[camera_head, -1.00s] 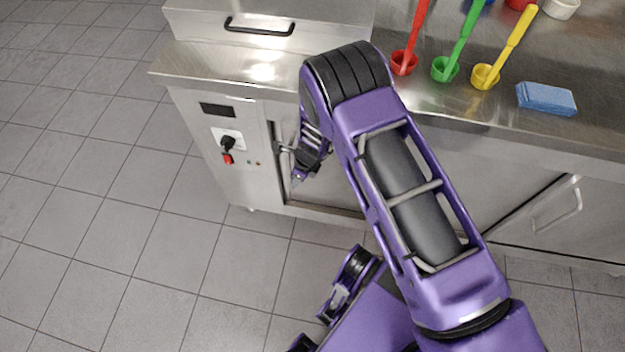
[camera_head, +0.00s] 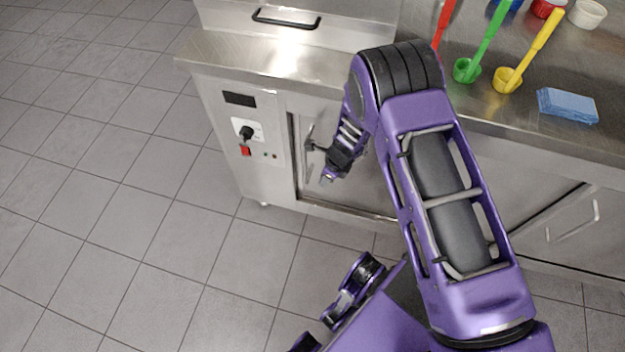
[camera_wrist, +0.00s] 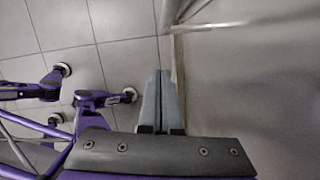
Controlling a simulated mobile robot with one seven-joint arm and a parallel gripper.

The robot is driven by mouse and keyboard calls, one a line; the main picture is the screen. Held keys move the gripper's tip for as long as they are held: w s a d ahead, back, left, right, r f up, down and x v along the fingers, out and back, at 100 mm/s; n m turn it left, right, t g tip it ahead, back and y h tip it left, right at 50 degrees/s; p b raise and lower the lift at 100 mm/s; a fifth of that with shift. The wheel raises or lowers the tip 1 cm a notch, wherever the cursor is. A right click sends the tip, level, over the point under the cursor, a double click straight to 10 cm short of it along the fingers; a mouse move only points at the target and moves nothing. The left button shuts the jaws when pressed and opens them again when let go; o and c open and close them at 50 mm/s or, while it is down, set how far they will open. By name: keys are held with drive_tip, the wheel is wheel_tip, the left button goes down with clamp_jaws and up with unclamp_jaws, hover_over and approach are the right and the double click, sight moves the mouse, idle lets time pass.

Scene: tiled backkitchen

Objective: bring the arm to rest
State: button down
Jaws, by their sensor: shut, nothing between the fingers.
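My purple arm reaches over the steel counter's front edge and bends down at the black-banded joint. My gripper (camera_head: 327,178) hangs below the counter top, in front of the steel cabinet (camera_head: 350,190). In the wrist view my gripper (camera_wrist: 160,78) shows its two grey fingers side by side, shut with nothing between them.
A control panel with a black knob (camera_head: 246,132) and red switch (camera_head: 245,151) is left of my gripper. Tiled floor (camera_head: 110,220) at left is clear.

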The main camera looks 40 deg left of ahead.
drive_tip(key=p+v, duration=0.1)
drive_tip(key=v, duration=0.8)
drive_tip(key=shift+r, duration=0.45)
